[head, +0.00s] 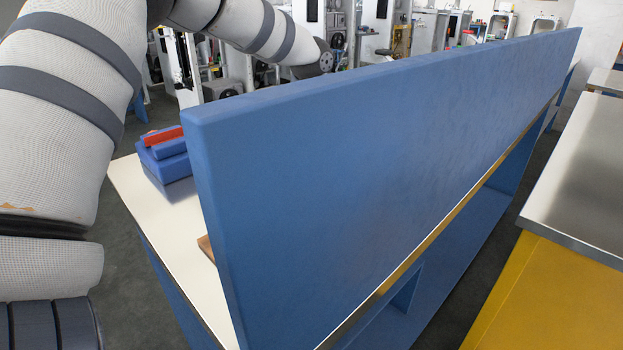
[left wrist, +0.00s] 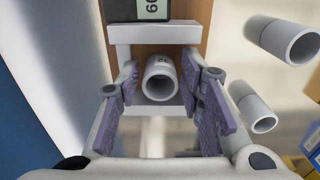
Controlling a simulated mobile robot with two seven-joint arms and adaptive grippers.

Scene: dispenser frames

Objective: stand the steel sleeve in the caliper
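In the left wrist view, a light grey sleeve (left wrist: 160,80) stands with its open end facing the camera, between the two fingers of my left gripper (left wrist: 160,76). The purple finger pads are spread, with a narrow gap showing on each side of the sleeve. The caliper (left wrist: 155,33) shows as a grey crossbar beyond the sleeve, with a dark unit and digit display (left wrist: 152,9) above it on a brown board. The sleeve appears to be within the caliper's frame; I cannot tell whether it touches the jaws. The head view hides this gripper behind the panel. My right gripper is not in view.
In the head view, a tall blue panel (head: 340,190) blocks most of the white tabletop (head: 160,215). Blue and red blocks (head: 166,155) lie at its left end.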

